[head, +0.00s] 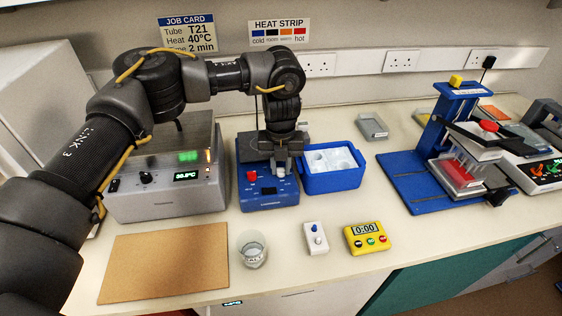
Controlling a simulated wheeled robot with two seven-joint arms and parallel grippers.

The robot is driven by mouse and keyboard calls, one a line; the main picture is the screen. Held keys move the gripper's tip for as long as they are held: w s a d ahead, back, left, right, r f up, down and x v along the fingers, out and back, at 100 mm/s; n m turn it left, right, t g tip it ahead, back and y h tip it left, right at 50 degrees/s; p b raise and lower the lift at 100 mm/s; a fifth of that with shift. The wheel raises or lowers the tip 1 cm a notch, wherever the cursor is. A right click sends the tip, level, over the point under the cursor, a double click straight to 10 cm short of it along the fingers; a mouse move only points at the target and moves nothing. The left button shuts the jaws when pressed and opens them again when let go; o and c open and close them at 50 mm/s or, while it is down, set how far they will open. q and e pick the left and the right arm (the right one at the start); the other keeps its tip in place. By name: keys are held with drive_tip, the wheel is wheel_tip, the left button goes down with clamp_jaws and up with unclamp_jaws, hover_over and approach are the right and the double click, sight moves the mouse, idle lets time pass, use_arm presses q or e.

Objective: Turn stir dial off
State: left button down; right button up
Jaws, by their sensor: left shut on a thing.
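The blue stirrer unit (268,203) stands on the bench left of centre, with a red knob (251,176) and a small dark display on its sloped front. My left gripper (281,168) reaches down from above to the right part of that front. It is shut on the pale stir dial (281,173), which is mostly hidden by the fingers. The dial's pointer and markings cannot be read. My right gripper is not in view.
A blue tub of ice (335,181) stands close at the right of the stirrer. A grey heater (160,203) stands at its left. A beaker (252,250), a white two-button box (315,238) and a yellow timer (367,238) stand in front. A blue press (405,185) is farther right.

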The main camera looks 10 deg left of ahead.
use_arm(q)
drive_tip(key=n+p, duration=0.1)
drive_tip(key=n, duration=0.1)
drive_tip(key=n+p, duration=0.2)
drive_tip(key=n, duration=0.1)
drive_tip(key=shift+r+n, duration=0.25)
drive_tip(key=shift+n, duration=0.05)
drive_tip(key=n+p, duration=0.3)
drive_tip(key=n, duration=0.1)
drive_tip(key=shift+p, duration=0.35)
drive_tip(key=n+p, duration=0.4)
drive_tip(key=n, duration=0.1)
drive_tip(key=shift+n, duration=0.4)
drive_tip(key=shift+f+n+p, duration=0.15)
drive_tip(key=shift+n+p, duration=1.75)
drive_tip(key=shift+n, duration=0.3)
drive_tip(key=shift+w, duration=0.1)
drive_tip(key=c, duration=1.2)
unclamp_jaws()
drive_tip(key=shift+f, duration=0.1)
